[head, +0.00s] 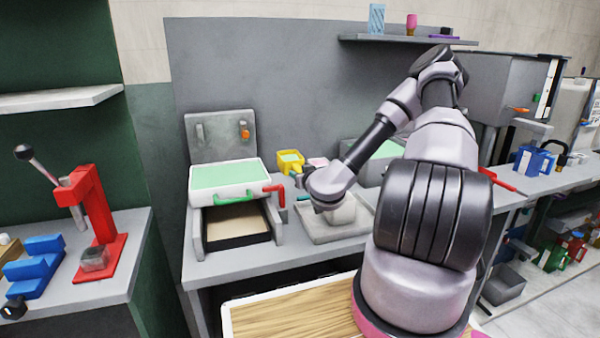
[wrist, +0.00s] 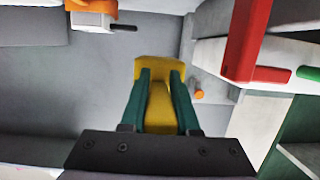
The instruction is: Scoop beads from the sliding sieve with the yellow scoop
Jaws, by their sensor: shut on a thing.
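The sliding sieve, a white tray (head: 228,191) with a pale green top surface, sits on a grey frame at the left of the bench in the head view. It has a green front handle and a red handle (head: 274,189) at its right, also in the wrist view (wrist: 246,45). My gripper (wrist: 160,75) has green fingers shut on the yellow scoop (wrist: 158,105). In the head view my arm hides most of the gripper, right of the sieve. A yellow piece (head: 291,160) shows there, with a pale greenish inside; I cannot tell whether this is beads.
A dark drawer (head: 237,241) with a beige inside is open under the sieve. A grey tray (head: 316,238) with a pale block lies right of it. A grey back panel (head: 221,135) stands behind. A red press (head: 96,205) is on the separate left bench.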

